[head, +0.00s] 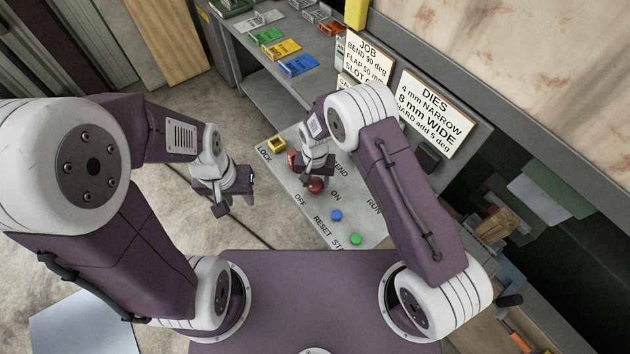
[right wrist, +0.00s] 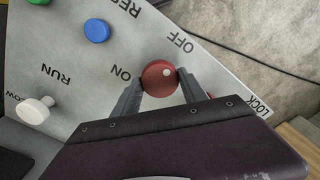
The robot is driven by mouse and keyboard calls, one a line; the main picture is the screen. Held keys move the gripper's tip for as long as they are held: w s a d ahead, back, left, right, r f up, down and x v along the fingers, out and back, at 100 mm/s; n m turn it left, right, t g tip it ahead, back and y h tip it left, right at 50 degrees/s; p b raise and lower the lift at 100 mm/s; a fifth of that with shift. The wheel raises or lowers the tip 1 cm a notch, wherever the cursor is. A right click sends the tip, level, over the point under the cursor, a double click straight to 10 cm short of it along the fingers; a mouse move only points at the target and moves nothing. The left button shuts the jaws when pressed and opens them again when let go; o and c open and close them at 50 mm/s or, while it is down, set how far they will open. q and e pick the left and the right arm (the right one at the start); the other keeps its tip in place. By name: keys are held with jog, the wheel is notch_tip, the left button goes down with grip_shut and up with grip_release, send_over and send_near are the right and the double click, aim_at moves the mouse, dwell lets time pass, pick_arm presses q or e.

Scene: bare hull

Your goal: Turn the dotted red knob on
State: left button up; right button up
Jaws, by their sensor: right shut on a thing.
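The red knob (right wrist: 156,81) with a pale dot sits on the grey control panel (right wrist: 85,85). In the right wrist view its dot lies right of and slightly above the knob's middle, on the OFF side rather than the ON side. My right gripper (right wrist: 158,88) is shut on the knob, one finger on each side. In the head view the knob (head: 315,187) shows below my right gripper (head: 314,180), which partly hides it. My left gripper (head: 235,205) hangs empty over the floor, left of the panel, its fingers apart.
A blue button (head: 336,215) and a green button (head: 355,239) stand on the panel near the knob. Another red part (head: 292,158) and a yellow block (head: 277,144) are near LOCK. A white knob (right wrist: 35,110) is by RUN. Coloured trays (head: 281,48) lie on the bench behind.

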jog(key=n+b, duration=0.2)
jog(key=n, duration=0.1)
jog(key=shift+f, duration=0.1)
jog(key=n+b, duration=0.2)
jog(key=n, duration=0.3)
jog(key=shift+w+n+b, duration=0.1)
jog(key=shift+n+b, duration=0.2)
jog(key=n+b, duration=0.1)
jog(key=n, duration=0.3)
jog(key=shift+a+n, duration=0.1)
jog(key=shift+n, duration=0.2)
jog(key=shift+r+n+b, duration=0.15)
jog(key=shift+n+b, duration=0.2)
jog(key=shift+n, duration=0.7)
jog(key=shift+r+n+b, duration=0.1)
jog(key=shift+n+b, duration=0.2)
jog(key=shift+n, duration=0.75)
jog(key=o, duration=1.4)
jog(key=shift+c, duration=0.2)
